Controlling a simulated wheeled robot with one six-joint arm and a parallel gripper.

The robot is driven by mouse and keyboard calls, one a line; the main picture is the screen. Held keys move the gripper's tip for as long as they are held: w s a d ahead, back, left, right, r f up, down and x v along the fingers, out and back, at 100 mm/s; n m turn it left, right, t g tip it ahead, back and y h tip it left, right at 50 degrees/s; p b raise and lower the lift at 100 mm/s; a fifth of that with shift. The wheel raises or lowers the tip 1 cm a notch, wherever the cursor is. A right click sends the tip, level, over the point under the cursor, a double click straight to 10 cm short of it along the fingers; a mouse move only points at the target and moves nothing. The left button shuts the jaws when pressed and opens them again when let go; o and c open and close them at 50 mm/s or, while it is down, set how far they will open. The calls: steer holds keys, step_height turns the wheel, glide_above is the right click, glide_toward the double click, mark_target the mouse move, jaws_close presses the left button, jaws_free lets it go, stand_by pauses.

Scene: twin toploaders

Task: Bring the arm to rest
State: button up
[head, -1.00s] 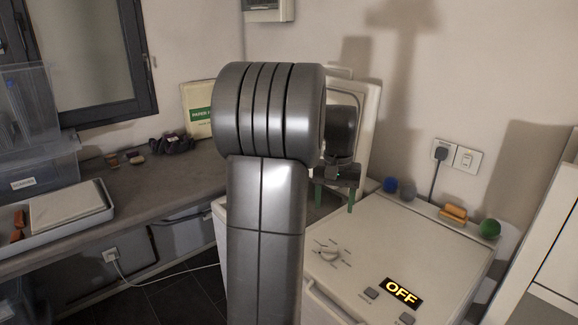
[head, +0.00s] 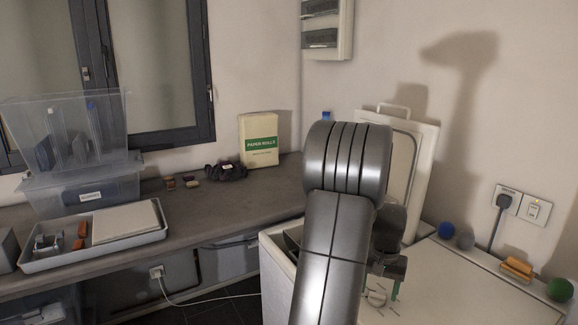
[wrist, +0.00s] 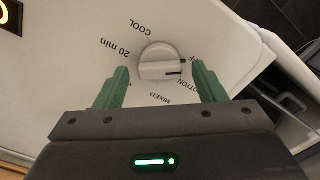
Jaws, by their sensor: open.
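My gripper (head: 384,284) is low over the right-hand white machine's top, partly hidden behind my own grey arm in the head view. In the wrist view my gripper (wrist: 160,82) has its two green fingers apart, with nothing between them held. The white dial (wrist: 160,62) shows beyond the fingertips, with the marks "COOL", "20 min" and "MIXED" around it. I cannot tell whether a finger touches it. The dial (head: 376,298) also shows just below the gripper in the head view.
A blue ball (head: 446,230), an orange sponge (head: 516,268) and a green ball (head: 560,289) stand along the machine's back edge. An open lid (head: 425,165) stands upright behind my arm. A grey tray (head: 100,240) and clear bins (head: 85,190) occupy the left counter.

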steer(key=shift+r, duration=0.15)
step_height(320, 180, up, 13)
step_height(320, 180, down, 13)
steer(key=shift+f, duration=0.2)
steer(key=shift+m, duration=0.4)
steer(key=m, duration=0.3)
steer(key=shift+r+m, duration=0.1)
steer(key=shift+m, duration=0.3)
steer(key=m+b, duration=0.1)
steer(key=m, duration=0.4)
steer(key=shift+m, duration=0.3)
step_height(320, 180, up, 14)
steer(key=shift+f, duration=0.2)
steer(key=shift+s, duration=0.1)
